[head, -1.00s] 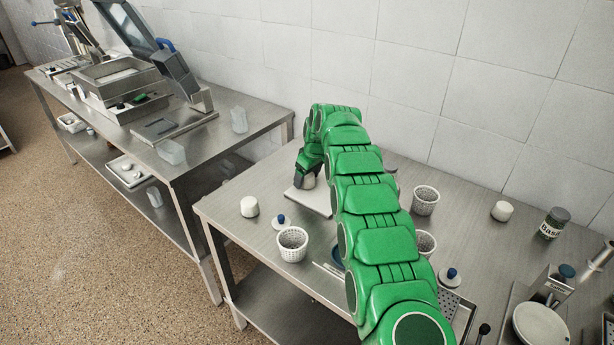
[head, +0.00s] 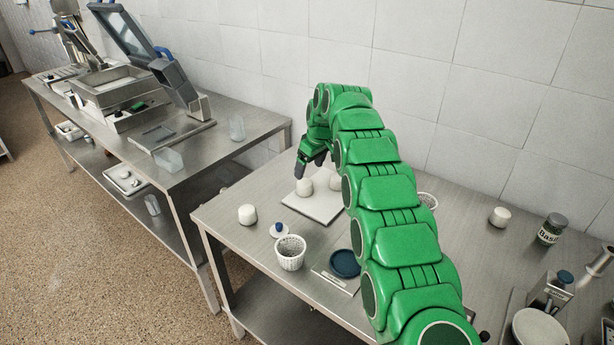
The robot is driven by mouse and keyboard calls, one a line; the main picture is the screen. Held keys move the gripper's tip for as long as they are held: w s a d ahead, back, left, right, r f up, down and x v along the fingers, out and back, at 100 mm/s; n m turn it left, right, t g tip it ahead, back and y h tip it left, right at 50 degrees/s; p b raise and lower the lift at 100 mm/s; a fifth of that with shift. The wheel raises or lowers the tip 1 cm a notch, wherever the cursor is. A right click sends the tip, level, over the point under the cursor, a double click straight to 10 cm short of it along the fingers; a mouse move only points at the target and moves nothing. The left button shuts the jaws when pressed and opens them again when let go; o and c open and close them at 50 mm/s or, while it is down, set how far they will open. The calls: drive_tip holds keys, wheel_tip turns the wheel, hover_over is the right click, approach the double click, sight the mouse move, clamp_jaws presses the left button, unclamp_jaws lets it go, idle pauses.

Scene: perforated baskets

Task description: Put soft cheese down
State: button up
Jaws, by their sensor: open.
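My gripper (head: 313,163) is open and empty, a little above a white board (head: 313,208) on the steel table. Two white soft cheeses show on the board: one (head: 304,187) below my gripper's fingers, apart from them, and another (head: 335,183) partly hidden by my arm. Another white cheese (head: 247,214) stands on the bare table left of the board. One more (head: 500,217) stands at the right, near the wall.
A basil jar (head: 551,229) stands at the right. My arm hides the table's middle.

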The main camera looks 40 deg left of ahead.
drive_tip(key=shift+v, duration=1.75)
drive_tip(key=shift+w+d, duration=0.1)
drive_tip(key=shift+d, duration=0.05)
drive_tip(key=d+r+m+h, duration=0.1)
drive_tip(key=d+r+m, duration=0.35)
drive_tip(key=d, duration=0.95)
drive_tip(key=d+r+m, duration=0.2)
drive_tip(key=d+r, duration=0.5)
drive_tip(key=d, duration=0.8)
drive_tip(key=s+d+r+m+h, duration=0.1)
drive_tip(key=s+d+m, duration=0.1)
drive_tip(key=s+d, duration=0.6)
drive_tip(key=s+d+r+m, duration=0.15)
drive_tip(key=s+d, duration=0.25)
drive_tip(key=d, duration=0.7)
drive_tip(key=s+d+f+m, duration=0.2)
drive_tip(key=s+d, duration=0.3)
drive_tip(key=s, duration=0.5)
drive_tip(key=s+d+f+m+g, duration=0.1)
drive_tip(key=s+d+f+m, duration=0.1)
drive_tip(key=s+d, duration=0.4)
drive_tip(key=s+d+f+m+g+h, duration=0.1)
drive_tip(key=s+d, duration=0.5)
drive_tip(key=s, duration=0.7)
wheel_tip(320, 180, down, 2)
drive_tip(key=shift+s+f+m, duration=0.1)
drive_tip(key=shift+s+m, duration=0.25)
drive_tip(key=shift+m, duration=0.55)
drive_tip(key=shift+o, duration=0.5)
